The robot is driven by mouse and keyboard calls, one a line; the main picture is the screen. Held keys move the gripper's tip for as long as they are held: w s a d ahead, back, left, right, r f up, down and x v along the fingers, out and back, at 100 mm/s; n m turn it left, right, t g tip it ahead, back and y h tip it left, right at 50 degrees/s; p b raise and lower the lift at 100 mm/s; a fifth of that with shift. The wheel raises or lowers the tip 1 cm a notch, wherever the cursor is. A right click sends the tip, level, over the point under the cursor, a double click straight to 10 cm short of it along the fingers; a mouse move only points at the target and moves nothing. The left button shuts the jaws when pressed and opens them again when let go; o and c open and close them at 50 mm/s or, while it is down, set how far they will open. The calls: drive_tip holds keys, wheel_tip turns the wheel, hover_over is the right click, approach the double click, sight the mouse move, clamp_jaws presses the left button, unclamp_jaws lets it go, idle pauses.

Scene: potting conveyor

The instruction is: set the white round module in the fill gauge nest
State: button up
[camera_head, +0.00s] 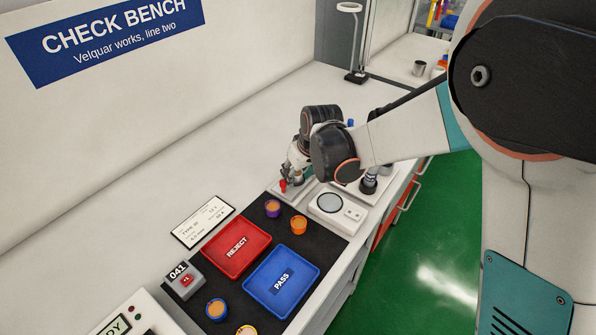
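My gripper (294,172) points down over the far right part of the bench, at a pale fixture plate (308,186) with a small red part (283,186) beside it. My own wrist covers much of this spot, so I cannot tell whether the fingers are open or shut, or whether they hold anything. I cannot make out the white round module. A pale device with a grey round disc (330,203) stands just in front of the gripper. Another pale fixture with a dark upright part (369,184) stands to its right. I cannot tell which fixture is the fill gauge nest.
A red REJECT tray (237,267) and a blue PASS tray (260,293) lie on a black mat. A counter box (183,281) is left.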

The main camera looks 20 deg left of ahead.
idle(0.3)
drive_tip(key=shift+r+p, duration=0.25)
drive_tip(key=shift+p, duration=0.05)
drive_tip(key=p+v, duration=0.4)
drive_tip(key=v, duration=0.8)
drive_tip(key=shift+w+r, duration=0.1)
drive_tip(key=w+d+r+m+t+p, duration=0.1)
drive_tip(key=w+d+r+m+t, duration=0.3)
drive_tip(key=w+d, duration=0.75)
drive_tip(key=d+r+m+h, duration=0.1)
drive_tip(key=d+r+m, duration=0.1)
drive_tip(key=d+r, duration=0.55)
drive_tip(key=s+d+m, duration=0.1)
drive_tip(key=s+d, duration=0.3)
drive_tip(key=s, duration=0.6)
drive_tip(key=s+d+f+m+h, duration=0.1)
drive_tip(key=s+d, duration=0.4)
drive_tip(key=s, duration=0.5)
drive_tip(key=s+d+f+m+h+b, duration=0.1)
drive_tip(key=s+d, duration=0.3)
drive_tip(key=s, duration=0.7)
drive_tip(key=shift+d+f, duration=0.2)
drive_tip(key=shift+d, duration=0.15)
